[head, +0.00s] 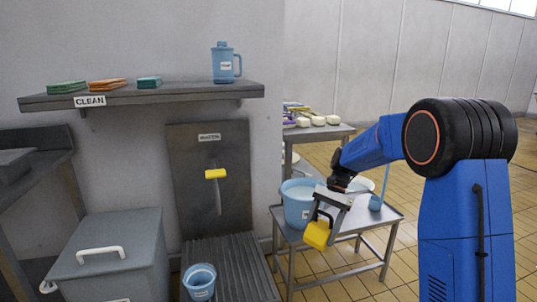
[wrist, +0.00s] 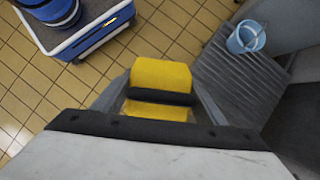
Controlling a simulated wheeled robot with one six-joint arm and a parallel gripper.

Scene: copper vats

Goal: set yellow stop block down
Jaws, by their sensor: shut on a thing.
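The yellow stop block (head: 316,235) is held in my gripper (head: 322,217), in front of the low metal table in the head view. In the wrist view the yellow block (wrist: 160,78) sits between the fingers of my gripper (wrist: 160,98), with a dark band across it. My gripper is shut on it, and tiled floor shows below. Another yellow piece (head: 215,173) is on the grey wall panel under a small label.
The low metal table (head: 383,215) carries a blue bucket (head: 297,205) and a blue ladle (head: 376,203). A small blue bucket (head: 200,284) stands on the ribbed grey platform (head: 240,262). A shelf labelled CLEAN (head: 180,92) holds cloths and a blue jug (head: 224,64). A lidded grey bin (head: 110,262) stands left.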

